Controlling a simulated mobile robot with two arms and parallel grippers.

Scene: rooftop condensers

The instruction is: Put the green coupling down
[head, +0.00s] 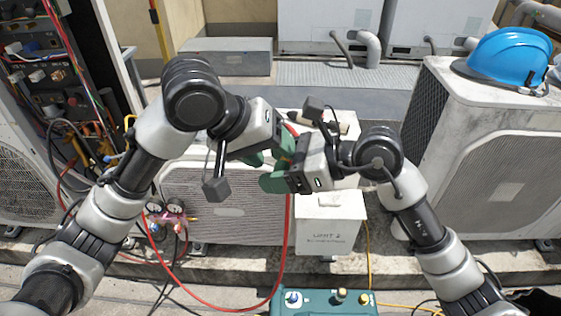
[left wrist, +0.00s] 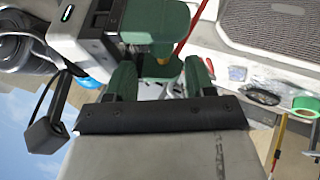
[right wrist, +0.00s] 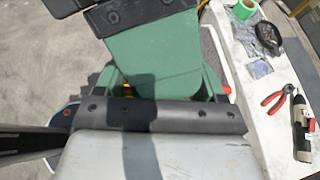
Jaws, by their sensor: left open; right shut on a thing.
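My two grippers meet in the middle of the head view above the front condenser. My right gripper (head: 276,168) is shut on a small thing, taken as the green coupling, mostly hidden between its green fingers. In the left wrist view a brass-coloured bit of the coupling (left wrist: 162,53) shows between those fingers. In the right wrist view only a small yellow bit (right wrist: 127,89) shows. My left gripper (head: 262,156) is open, its green fingers on either side of the right gripper's fingertips. I cannot tell whether they touch the coupling.
A red hose (head: 288,235) loops below the grippers. A white box marked UNIT 2 (head: 330,220) stands below them. A teal case with fittings (head: 325,303) is at the bottom. Pliers (right wrist: 278,98), green tape (right wrist: 243,9) and a drill (right wrist: 301,130) lie on a white surface.

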